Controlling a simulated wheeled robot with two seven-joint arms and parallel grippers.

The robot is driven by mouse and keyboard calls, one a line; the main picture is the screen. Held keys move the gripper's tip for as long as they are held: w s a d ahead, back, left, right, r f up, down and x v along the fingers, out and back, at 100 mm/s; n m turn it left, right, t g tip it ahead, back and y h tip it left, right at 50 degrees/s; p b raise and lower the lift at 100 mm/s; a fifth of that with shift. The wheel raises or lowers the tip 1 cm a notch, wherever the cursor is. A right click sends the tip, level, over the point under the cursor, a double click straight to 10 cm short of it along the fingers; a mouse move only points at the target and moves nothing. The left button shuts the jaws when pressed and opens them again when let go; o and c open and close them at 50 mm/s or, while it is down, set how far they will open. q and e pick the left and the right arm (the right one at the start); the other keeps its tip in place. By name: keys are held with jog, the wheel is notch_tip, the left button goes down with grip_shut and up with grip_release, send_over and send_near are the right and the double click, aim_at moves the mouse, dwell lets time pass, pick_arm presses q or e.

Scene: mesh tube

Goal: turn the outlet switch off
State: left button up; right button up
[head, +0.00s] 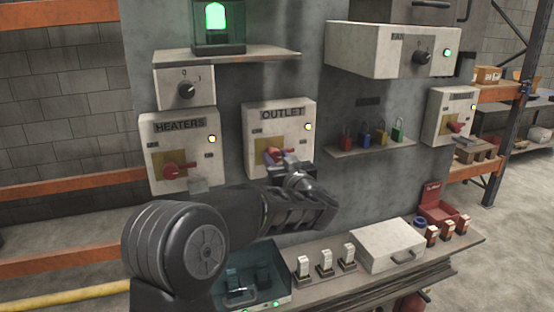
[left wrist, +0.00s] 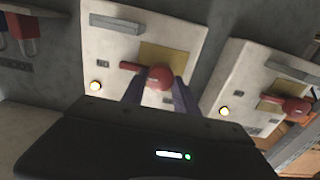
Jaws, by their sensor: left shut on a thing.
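The OUTLET box (head: 278,128) is a pale panel with a red rotary switch (head: 269,152) and a lit yellow lamp. In the left wrist view, the red outlet switch (left wrist: 158,77) has a round hub and a handle lying roughly level, over a yellow plate. My left gripper (head: 280,158) is at this switch, and its fingers in the left wrist view (left wrist: 158,92) are on either side of the hub, shut on it. The gripper hides part of the switch in the head view. My right gripper is not in view.
The HEATERS box (head: 180,140), with a similar red switch, stands left of the OUTLET box. A shelf with colored padlocks (head: 368,136) is to the right. Below, a ledge carries small white switches (head: 325,263) and a white case (head: 388,245).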

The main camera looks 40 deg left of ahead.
pick_arm(q)
grip_shut()
